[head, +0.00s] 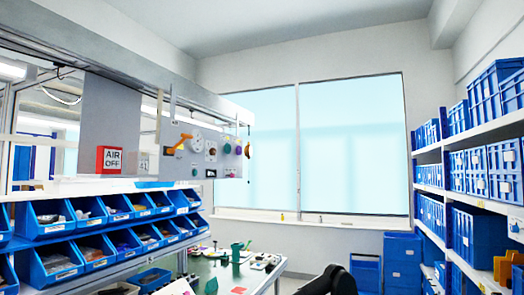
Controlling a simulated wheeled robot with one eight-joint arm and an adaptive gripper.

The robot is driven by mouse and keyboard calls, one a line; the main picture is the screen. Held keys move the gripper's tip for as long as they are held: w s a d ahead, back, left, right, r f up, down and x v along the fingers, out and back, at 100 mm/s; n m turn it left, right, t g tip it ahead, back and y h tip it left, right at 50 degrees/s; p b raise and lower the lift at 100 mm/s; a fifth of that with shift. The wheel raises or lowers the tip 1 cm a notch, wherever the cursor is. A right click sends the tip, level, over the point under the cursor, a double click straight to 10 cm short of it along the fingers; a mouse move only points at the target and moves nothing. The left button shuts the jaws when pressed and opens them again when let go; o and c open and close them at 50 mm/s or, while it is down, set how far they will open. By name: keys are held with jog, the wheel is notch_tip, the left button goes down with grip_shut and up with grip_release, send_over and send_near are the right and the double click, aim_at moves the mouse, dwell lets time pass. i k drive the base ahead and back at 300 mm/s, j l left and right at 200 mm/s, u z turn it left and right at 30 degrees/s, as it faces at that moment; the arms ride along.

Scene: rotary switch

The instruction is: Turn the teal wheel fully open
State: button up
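A green upright piece (237,251) stands on the workbench below. My gripper's fingers are not in view. A dark rounded part at the bottom edge seems to be my own arm, well to the right of and apart from the panel.
Several blue bins (60,262) sit in rows at the left. The green workbench (215,272) holds small loose parts. A red AIR OFF sign (110,159) is on the panel. Shelves with blue crates (475,238) line the right, and blue crates (402,262) stand on the floor.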

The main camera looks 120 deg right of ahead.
aim_at(227, 148)
jog(key=z, duration=3.75)
jog(key=i+l+u, duration=0.1)
jog(key=i+l, duration=0.55)
jog(key=l, duration=0.1)
